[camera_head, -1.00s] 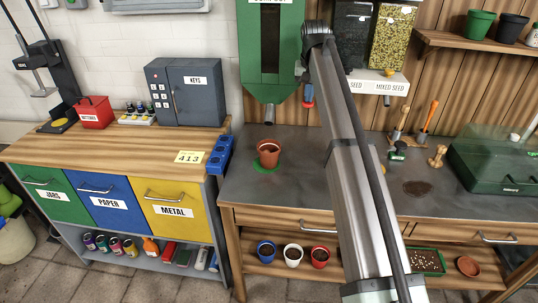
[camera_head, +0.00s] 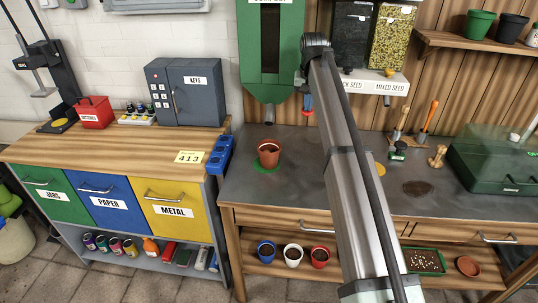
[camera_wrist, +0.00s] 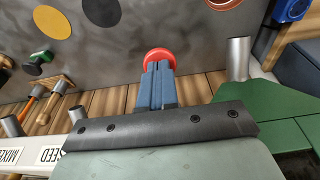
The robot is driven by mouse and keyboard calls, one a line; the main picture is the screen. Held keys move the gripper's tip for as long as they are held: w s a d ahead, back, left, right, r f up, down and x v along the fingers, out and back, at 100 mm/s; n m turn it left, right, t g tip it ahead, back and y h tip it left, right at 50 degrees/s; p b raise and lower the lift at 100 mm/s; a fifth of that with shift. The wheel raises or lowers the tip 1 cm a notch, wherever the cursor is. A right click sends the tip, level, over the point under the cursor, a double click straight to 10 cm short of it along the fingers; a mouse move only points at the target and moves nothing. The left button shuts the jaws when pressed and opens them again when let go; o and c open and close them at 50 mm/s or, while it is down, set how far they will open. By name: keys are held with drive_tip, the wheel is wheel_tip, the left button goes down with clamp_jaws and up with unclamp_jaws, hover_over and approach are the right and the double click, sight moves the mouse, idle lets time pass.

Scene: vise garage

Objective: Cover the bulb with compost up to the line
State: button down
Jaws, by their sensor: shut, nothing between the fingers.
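The terracotta pot (camera_head: 268,157) stands upright on a green disc (camera_head: 260,168) on the bench. Its inside looks dark; I cannot make out a bulb or a line. The green compost dispenser (camera_head: 246,60) hangs above, its spout (camera_head: 269,113) over the pot. My gripper (camera_head: 308,101) is right of the spout, well above the bench. Its blue fingers (camera_wrist: 158,84) are shut together, with nothing between them. A round red part (camera_wrist: 159,56) shows at the fingertips, partly hidden by them; I cannot tell whether they touch it. The pot's rim (camera_wrist: 222,4) is at the wrist view's top edge.
Seed dispensers (camera_head: 392,35) with a white label shelf (camera_head: 375,82) stand right of my gripper. My arm crosses the middle and hides part of the bench. A green covered case (camera_head: 495,158) is at the right.

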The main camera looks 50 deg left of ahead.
drive_tip(key=shift+r, duration=3.15)
